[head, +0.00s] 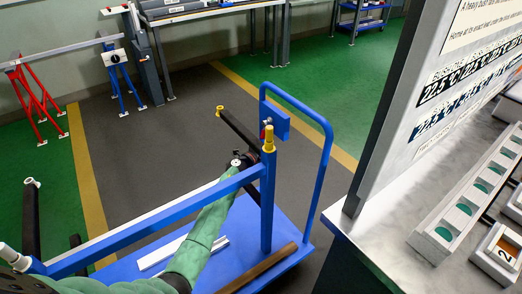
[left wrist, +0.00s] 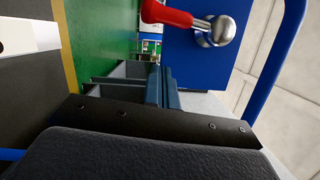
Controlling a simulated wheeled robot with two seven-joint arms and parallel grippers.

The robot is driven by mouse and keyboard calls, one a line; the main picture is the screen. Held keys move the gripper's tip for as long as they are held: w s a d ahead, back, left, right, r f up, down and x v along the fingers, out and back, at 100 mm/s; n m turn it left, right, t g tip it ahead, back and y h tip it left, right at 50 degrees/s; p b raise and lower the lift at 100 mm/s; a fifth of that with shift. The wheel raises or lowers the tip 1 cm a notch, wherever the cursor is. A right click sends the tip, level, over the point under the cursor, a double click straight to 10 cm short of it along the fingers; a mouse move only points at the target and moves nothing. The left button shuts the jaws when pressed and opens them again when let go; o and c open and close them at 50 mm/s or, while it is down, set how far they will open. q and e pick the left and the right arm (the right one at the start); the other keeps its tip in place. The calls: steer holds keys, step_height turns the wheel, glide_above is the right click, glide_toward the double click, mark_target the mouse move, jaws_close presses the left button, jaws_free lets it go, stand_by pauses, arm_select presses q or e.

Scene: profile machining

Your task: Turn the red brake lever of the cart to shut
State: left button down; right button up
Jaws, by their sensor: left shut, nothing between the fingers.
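The blue cart (head: 240,225) stands in the middle of the head view. Its blue brake box (head: 277,123) is fixed to the handle frame, and only a speck of the red lever (head: 267,122) shows there. In the left wrist view the red lever (left wrist: 166,14) sticks out to the left from a silver round pivot (left wrist: 215,31) on the blue plate (left wrist: 205,62). My left gripper (left wrist: 163,78) is shut and empty, with its fingers below the lever and apart from it in the picture. In the head view its fingers are largely hidden behind the cart's post. My right gripper is not seen.
A blue post with a yellow cap (head: 268,140) and a long blue rail (head: 150,218) stand close to my left arm. A white profile (head: 180,252) and a brown bar (head: 258,268) lie on the cart. A grey counter (head: 385,225) is at the right.

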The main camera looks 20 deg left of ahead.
arm_select(q)
steer(key=w+a, duration=0.2)
steer(key=a, duration=0.1)
steer(key=shift+w+r, duration=0.1)
steer(key=shift+r, duration=0.05)
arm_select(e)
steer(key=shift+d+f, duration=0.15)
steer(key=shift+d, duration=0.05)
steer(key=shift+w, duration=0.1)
arm_select(q)
steer(key=shift+a, duration=0.1)
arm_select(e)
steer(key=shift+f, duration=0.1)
